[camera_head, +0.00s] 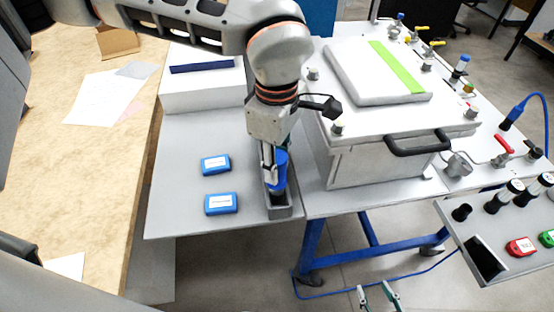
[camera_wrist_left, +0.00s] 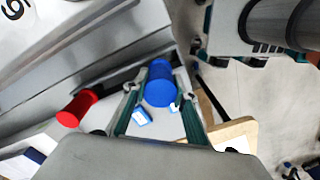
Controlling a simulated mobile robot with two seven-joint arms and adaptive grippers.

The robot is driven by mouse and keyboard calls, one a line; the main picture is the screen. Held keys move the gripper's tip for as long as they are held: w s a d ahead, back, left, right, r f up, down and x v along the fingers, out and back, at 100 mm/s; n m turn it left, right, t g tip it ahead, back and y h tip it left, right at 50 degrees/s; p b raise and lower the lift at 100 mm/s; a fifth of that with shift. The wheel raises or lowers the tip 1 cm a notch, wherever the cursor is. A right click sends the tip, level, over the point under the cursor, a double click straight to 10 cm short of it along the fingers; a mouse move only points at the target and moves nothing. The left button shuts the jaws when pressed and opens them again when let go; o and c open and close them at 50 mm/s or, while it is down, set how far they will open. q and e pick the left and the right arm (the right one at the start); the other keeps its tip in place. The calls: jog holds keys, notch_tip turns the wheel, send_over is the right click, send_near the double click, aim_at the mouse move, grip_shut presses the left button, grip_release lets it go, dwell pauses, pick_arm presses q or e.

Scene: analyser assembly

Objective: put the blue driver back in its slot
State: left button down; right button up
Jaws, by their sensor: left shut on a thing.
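The blue driver (camera_head: 281,172) is in my left gripper (camera_head: 271,178), directly above a narrow grey holder (camera_head: 281,213) at the right edge of the grey side table. Its blue handle (camera_wrist_left: 160,84) also shows between the fingers in the left wrist view. The driver's lower end is hidden, so I cannot tell whether it is inside a slot. A red handle (camera_wrist_left: 76,109) stands beside it in the wrist view. My right gripper (camera_head: 376,296) is at the bottom edge of the head view, fingers apart and empty, away from the holder.
Two blue boxes (camera_head: 216,164) (camera_head: 221,204) lie left of the holder. A large white analyser case (camera_head: 375,160) with a black handle stands close on the right. A white box (camera_head: 203,92) stands behind. The grey table's left part is clear.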

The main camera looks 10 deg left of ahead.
pick_arm(q)
jog(key=shift+f, duration=0.3)
pick_arm(e)
jog(key=shift+s+f, duration=0.1)
jog(key=shift+f, duration=0.15)
pick_arm(q)
jog(key=shift+f, duration=0.3)
pick_arm(e)
jog(key=shift+s+f, duration=0.15)
jog(key=shift+f, duration=0.2)
pick_arm(q)
jog(key=shift+f+b, duration=0.6)
jog(key=shift+f, duration=0.15)
pick_arm(e)
jog(key=shift+s+f, duration=0.2)
jog(key=shift+f, duration=0.3)
pick_arm(q)
jog(key=c, duration=1.7)
grip_release()
pick_arm(e)
jog(key=shift+r, duration=0.1)
pick_arm(q)
jog(key=o, duration=0.5)
jog(key=shift+o, duration=0.2)
